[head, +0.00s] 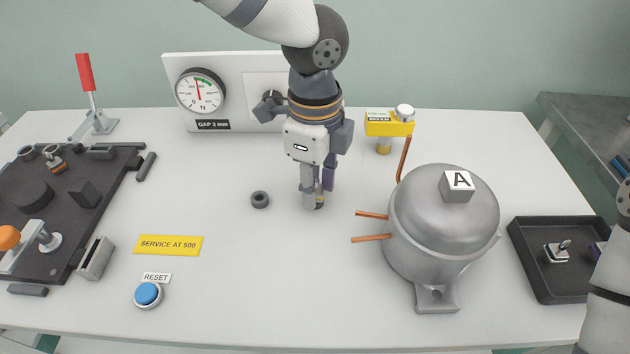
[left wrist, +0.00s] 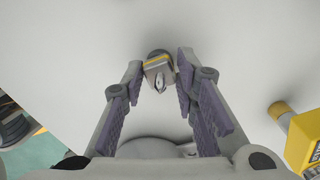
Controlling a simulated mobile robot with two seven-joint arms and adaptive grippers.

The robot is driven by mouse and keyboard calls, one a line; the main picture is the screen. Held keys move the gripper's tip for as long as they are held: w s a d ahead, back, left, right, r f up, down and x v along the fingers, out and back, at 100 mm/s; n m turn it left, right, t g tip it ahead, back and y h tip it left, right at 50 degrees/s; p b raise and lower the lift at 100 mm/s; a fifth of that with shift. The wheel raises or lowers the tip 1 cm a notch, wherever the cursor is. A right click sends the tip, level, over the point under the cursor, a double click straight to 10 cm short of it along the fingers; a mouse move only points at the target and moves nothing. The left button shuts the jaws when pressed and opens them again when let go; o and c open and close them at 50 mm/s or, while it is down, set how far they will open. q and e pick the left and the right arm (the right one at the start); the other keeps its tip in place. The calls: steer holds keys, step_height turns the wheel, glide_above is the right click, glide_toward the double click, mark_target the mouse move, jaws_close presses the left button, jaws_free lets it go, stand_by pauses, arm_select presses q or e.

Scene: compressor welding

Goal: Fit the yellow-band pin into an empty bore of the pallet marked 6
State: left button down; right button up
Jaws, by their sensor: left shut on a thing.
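My left gripper (head: 318,196) points straight down over the middle of the white table, left of the compressor. It is shut on a small grey piece with a yellow band, the yellow-band pin (left wrist: 158,66), which shows between the fingertips in the left wrist view. In the head view only a bit of the pin (head: 320,205) shows, low between the fingers, close to the table. I cannot tell whether it touches the table. No pallet marked 6 and no bore of it can be made out. My right gripper is out of view.
The compressor (head: 430,235) marked A has copper tubes reaching left towards my gripper. A dark ring (head: 260,199) lies left of the gripper. A dark tray (head: 560,290) holds small parts at right. A dark fixture board (head: 110,195), gauge panel (head: 235,65) and blue reset button (head: 148,294) stand around.

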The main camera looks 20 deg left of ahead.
arm_select(q)
steer(key=shift+r, duration=0.2)
steer(key=shift+r+p, duration=0.75)
steer(key=shift+r, duration=1.35)
steer(key=shift+f, duration=0.15)
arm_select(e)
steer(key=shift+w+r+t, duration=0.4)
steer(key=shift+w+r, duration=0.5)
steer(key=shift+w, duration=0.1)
arm_select(q)
steer(key=c, duration=2.2)
jaws_free()
jaws_close()
